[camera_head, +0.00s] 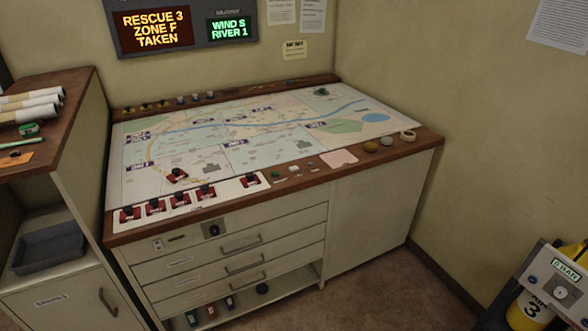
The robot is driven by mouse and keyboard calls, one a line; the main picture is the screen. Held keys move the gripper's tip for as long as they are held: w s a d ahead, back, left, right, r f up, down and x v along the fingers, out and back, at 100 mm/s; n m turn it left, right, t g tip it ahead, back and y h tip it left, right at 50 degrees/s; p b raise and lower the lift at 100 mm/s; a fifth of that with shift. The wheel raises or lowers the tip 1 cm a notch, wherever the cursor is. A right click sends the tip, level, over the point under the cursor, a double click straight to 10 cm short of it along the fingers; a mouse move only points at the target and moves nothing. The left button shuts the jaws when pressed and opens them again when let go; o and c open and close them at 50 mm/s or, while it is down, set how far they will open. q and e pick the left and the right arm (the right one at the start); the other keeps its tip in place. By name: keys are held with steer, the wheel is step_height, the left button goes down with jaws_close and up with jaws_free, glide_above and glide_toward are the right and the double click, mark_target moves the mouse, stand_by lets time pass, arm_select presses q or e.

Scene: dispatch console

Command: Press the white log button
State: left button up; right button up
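I cannot tell for certain which thing is the white log button. A pale panel marked "8 BAR" (567,264) stands at the lower right, cut off by the picture edge. A small round control (560,292) sits on its front, too small to read. The map table (378,163) stands in the middle, with a row of small controls along its front edge, including a green one (275,174).
Red-and-black pieces (180,199) line the map's front left. A yellow cylinder marked 3 (528,309) stands by the panel. A side cabinet (72,120) with rolled papers (30,104) is at left. Lit signs (155,29) hang behind. Floor between table and panel is clear.

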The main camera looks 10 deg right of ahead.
jaws_close()
stand_by(0.6)
steer(key=shift+d, duration=0.1)
stand_by(0.9)
